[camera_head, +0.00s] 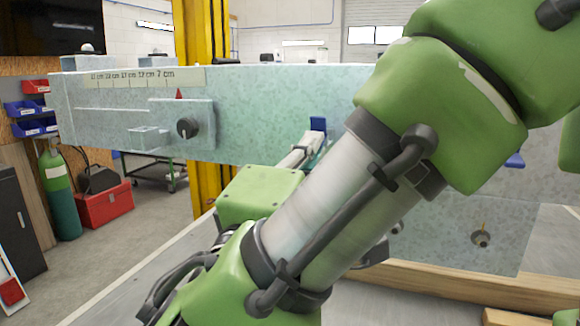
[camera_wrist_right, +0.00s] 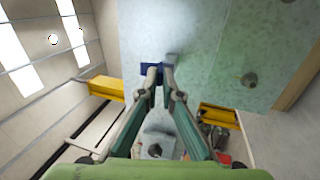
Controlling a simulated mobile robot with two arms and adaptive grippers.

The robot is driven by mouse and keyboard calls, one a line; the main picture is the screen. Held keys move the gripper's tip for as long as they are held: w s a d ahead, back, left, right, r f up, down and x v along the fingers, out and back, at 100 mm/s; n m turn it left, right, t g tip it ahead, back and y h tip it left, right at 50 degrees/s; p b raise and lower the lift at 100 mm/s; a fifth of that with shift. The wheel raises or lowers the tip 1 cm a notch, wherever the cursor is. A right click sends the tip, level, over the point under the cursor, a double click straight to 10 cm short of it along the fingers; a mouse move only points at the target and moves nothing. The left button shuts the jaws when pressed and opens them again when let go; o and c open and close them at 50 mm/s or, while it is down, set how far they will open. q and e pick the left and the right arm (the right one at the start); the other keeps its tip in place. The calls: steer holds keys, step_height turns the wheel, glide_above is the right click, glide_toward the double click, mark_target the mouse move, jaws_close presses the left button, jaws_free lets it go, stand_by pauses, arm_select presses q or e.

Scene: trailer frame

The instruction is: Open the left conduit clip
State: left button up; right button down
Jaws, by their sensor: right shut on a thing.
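The left conduit clip (camera_head: 318,124) is a small blue piece on the face of the grey-green galvanised trailer beam (camera_head: 265,90), near the middle of the head view. In the right wrist view the blue clip (camera_wrist_right: 150,69) lies at the fingertips. My right gripper (camera_head: 306,148) reaches up to it and is partly hidden behind my own green and grey arm. In the wrist view the right fingers (camera_wrist_right: 159,76) are closed together on the clip. A second blue clip (camera_head: 515,160) shows farther right, partly hidden by the arm. My left gripper is not in view.
A black knob (camera_head: 187,127) on a raised plate and a scale strip (camera_head: 140,79) are on the beam's left part. A timber (camera_head: 470,287) lies low at right. A yellow post (camera_head: 205,185) stands behind. A red toolbox (camera_head: 104,203) and green cylinder (camera_head: 60,195) stand at left.

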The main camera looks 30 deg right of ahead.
stand_by(0.5)
steer(key=c, duration=2.2)
jaws_free()
steer(key=shift+c, duration=0.2)
